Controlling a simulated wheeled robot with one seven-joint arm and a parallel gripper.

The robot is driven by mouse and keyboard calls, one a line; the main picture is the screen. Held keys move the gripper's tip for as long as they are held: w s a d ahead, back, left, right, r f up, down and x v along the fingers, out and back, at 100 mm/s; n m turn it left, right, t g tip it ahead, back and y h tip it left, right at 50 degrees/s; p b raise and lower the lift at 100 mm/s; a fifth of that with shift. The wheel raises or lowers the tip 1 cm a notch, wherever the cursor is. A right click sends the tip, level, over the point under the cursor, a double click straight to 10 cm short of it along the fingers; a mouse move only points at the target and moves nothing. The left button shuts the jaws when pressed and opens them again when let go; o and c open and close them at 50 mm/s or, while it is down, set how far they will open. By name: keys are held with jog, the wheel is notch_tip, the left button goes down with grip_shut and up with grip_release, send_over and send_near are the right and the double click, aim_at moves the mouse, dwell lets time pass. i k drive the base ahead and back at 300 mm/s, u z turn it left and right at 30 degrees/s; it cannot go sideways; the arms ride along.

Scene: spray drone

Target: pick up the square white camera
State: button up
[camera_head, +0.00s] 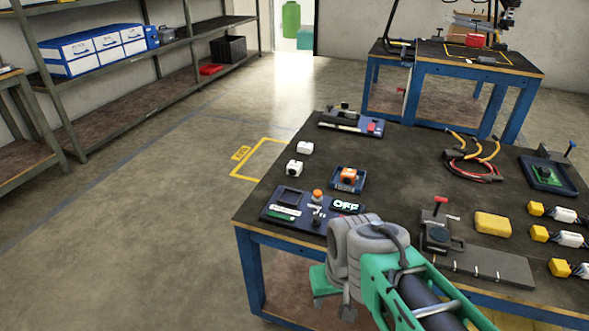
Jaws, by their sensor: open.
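Two small white blocks stand close together near the left edge of the near table (400,185). The nearer white block (294,168) has dark round marks on it, like a camera's lens. The farther white block (305,148) looks plainer; at this size I cannot tell for certain which is the square white camera. My gripper (333,296) is low in the picture, in front of the table's near edge, well apart from both blocks. It is open, with nothing seen between its fingers, and partly hidden by my wrist.
A dark device (351,123) lies behind. Red and yellow cables (472,170) and a yellow block (492,224) are to the right.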

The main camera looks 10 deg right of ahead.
aim_at(293, 168)
jog(key=u, duration=1.9)
jog(key=i, duration=2.6)
jog(key=z, duration=2.95)
jog(key=i, duration=0.5)
jog(key=z, duration=0.05)
